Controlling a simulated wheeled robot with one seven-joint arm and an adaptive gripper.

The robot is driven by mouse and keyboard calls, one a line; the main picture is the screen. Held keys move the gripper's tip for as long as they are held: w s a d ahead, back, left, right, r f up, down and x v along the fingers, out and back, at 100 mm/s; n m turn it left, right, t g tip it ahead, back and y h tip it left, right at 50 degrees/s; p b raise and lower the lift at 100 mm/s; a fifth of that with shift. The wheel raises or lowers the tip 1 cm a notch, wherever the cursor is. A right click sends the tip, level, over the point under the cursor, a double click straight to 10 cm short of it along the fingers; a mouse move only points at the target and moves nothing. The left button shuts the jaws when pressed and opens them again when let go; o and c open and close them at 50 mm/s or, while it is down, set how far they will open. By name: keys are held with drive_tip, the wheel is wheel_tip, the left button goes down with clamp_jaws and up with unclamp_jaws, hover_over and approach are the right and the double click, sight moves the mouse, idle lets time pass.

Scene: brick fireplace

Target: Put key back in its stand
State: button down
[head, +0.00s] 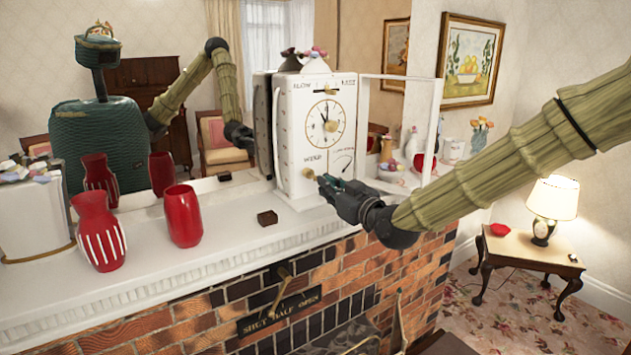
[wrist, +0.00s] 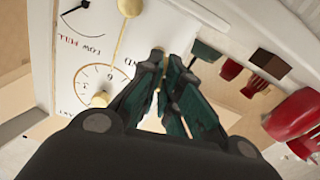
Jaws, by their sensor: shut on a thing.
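My gripper (head: 328,184) is in front of the lower right part of the white clock (head: 301,143), above the mantel. In the wrist view its dark fingers (wrist: 164,70) are closed together. A small brass-brown bit between the fingers (wrist: 157,91) appears to be part of the key; the fingers hide most of it. A small dark brown block, likely the stand (head: 267,218), sits on the mantel left of the clock. It also shows at the upper right of the wrist view (wrist: 272,65). The gripper is apart from it.
Two red vases, one striped (head: 99,232) and one plain (head: 182,216), stand on the mantel (head: 140,287) left of the block. A brass knob (head: 308,173) sticks out of the clock beside my fingertips. A mirror behind repeats these things. Bare mantel surrounds the block.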

drive_tip(key=shift+s+d, duration=0.2)
drive_tip(key=shift+s+d+b, duration=0.25)
drive_tip(key=shift+s+b, duration=0.05)
drive_tip(key=shift+s, duration=0.05)
idle(0.4)
